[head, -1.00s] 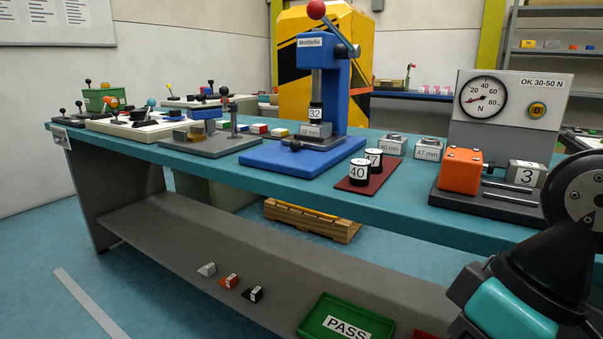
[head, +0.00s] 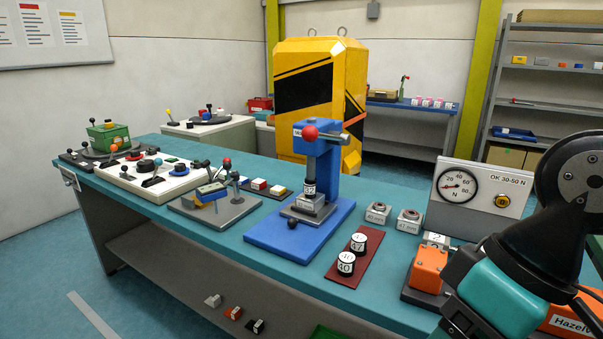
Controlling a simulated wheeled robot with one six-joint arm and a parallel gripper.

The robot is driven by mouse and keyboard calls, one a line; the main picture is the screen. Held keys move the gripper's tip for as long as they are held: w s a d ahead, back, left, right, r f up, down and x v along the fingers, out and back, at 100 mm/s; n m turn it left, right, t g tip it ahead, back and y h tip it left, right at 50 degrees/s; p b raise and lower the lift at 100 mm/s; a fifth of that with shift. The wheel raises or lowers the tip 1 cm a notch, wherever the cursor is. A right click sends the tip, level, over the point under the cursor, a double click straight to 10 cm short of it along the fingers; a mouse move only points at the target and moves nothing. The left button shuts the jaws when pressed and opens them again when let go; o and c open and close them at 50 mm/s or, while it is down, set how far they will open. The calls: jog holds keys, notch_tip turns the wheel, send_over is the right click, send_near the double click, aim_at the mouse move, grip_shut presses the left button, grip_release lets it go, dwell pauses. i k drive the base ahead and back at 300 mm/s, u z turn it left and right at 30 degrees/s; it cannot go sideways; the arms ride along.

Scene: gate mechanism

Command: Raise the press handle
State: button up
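The press (head: 333,165) is a blue machine on a blue base plate in the middle of the bench. Its handle is a lever with a red ball (head: 310,133) at its end. The ball shows in front of the upper part of the press, and the lever runs from it towards the pivot on the right. A numbered black-and-white cylinder (head: 309,188) stands under the press head on a grey block (head: 309,208). My arm shows at the lower right, well away from the press. My gripper's fingers are not visible.
A dark red strip (head: 352,272) with two numbered cylinders lies right of the press. An orange-and-grey device (head: 428,268) and a gauge panel (head: 480,200) stand further right. A grey fixture (head: 212,208) is on the left. The bench front before the press is clear.

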aim_at(310, 134)
jog(key=u, duration=0.05)
jog(key=k, duration=0.5)
jog(key=u, duration=1.1)
jog(key=i, duration=0.65)
jog(key=z, duration=0.45)
